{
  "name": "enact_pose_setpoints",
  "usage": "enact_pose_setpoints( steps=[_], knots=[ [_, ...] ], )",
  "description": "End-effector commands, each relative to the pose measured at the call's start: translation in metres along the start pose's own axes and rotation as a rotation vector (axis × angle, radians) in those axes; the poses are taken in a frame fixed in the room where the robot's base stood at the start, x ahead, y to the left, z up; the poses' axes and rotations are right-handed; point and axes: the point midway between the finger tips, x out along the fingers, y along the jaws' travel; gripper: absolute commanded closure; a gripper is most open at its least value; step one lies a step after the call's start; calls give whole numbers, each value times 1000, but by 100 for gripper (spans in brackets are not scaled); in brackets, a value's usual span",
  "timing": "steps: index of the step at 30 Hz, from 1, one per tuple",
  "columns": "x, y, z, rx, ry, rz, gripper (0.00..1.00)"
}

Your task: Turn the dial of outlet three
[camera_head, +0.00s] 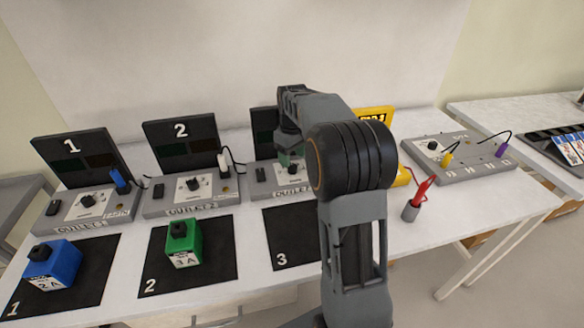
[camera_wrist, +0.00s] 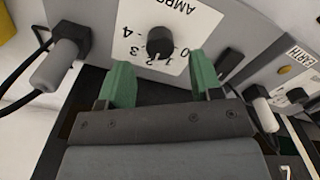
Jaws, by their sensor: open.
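Outlet three (camera_head: 262,190) is a grey box with a dark upright panel, largely hidden behind my arm in the head view. In the wrist view its black dial (camera_wrist: 160,42) sits on a white plate marked AMPS (camera_wrist: 195,20) with numbers around it. My gripper (camera_wrist: 160,63) is open, its two green fingers on either side of the dial's line and a little short of it in the picture. I see no finger touching the dial. In the head view my gripper (camera_head: 290,158) is over outlet three, partly hidden by my wrist.
Outlets one (camera_head: 85,205) and two (camera_head: 190,192) stand to the left. A blue block (camera_head: 52,268) and a green block (camera_head: 184,246) are on black mats in front; mat 3 (camera_head: 290,235) looks bare where visible. A grey plug (camera_wrist: 55,68) with a black cable is close by the fingers.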

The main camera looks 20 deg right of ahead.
Motion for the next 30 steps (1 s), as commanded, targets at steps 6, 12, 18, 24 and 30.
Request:
enact_pose_setpoints(
  steps=[6, 12, 18, 24, 30],
  knots=[
    [29, 0, 0, 0, -1, -1, 41],
    [40, 0, 0, 0, 0, 0, 41],
    [41, 0, 0, 1, 0, 0, 41],
    [41, 0, 0, 1, 0, 0, 48],
    [41, 0, 0, 1, 0, 0, 67]
  ],
)
